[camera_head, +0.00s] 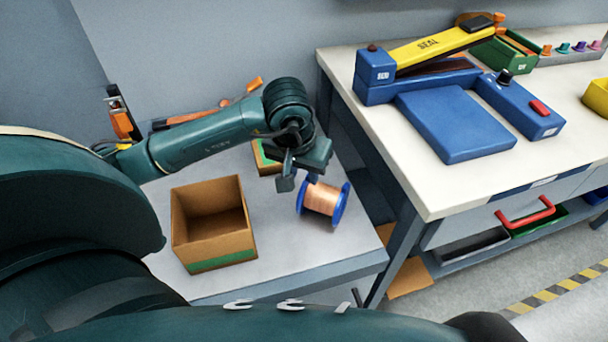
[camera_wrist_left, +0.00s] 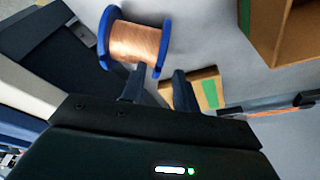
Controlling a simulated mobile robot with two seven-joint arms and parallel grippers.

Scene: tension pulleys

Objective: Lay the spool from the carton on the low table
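The spool (camera_head: 322,198) has copper-coloured winding between two blue flanges. It is on its side at the right part of the low table (camera_head: 290,248); it also shows at the top of the left wrist view (camera_wrist_left: 135,42). My left gripper (camera_head: 295,178) is just beside and behind it. Its two fingers (camera_wrist_left: 155,88) are apart with nothing between them, one close to a flange; I cannot tell whether they touch. The open brown carton (camera_head: 220,262) with a green stripe stands left of the spool, and no spool shows inside. My right gripper is out of view.
A smaller carton (camera_head: 264,160) with a green stripe stands behind my gripper. Orange-handled tools (camera_head: 205,115) lie at the back. A taller workbench (camera_head: 400,150) with a blue and yellow device stands right. The table front right of the carton is clear.

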